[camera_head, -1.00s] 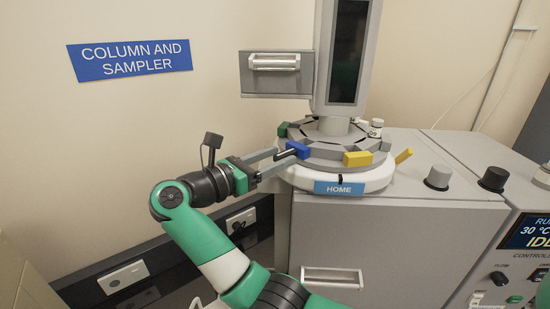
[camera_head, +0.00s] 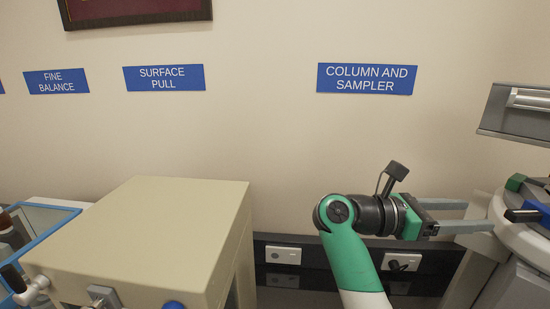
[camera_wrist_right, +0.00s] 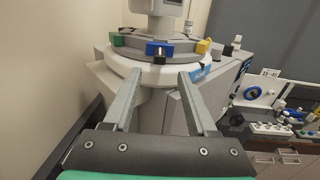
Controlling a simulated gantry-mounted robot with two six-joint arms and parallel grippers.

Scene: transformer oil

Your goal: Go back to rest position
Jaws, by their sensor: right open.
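My right gripper (camera_head: 480,215) is open and empty, its grey fingers pointing right towards the round sampler carousel (camera_head: 518,235) at the right edge of the head view. In the right wrist view the two fingers (camera_wrist_right: 160,82) stand wide apart. The carousel's white base (camera_wrist_right: 160,77) lies ahead of them, with a blue block (camera_wrist_right: 159,47) in front, a green block (camera_wrist_right: 117,40) at left and a yellow block (camera_wrist_right: 203,46) at right. The blue block also shows in the head view (camera_head: 524,215), apart from the fingertips. My left gripper is not in view.
A beige boxy instrument (camera_head: 150,235) stands at the lower left, beside a blue-framed tray (camera_head: 45,222). A grey unit (camera_head: 520,115) overhangs at upper right. Wall sockets (camera_head: 284,255) sit low behind my arm. A bench with knobs and jars (camera_wrist_right: 270,115) lies at right in the wrist view.

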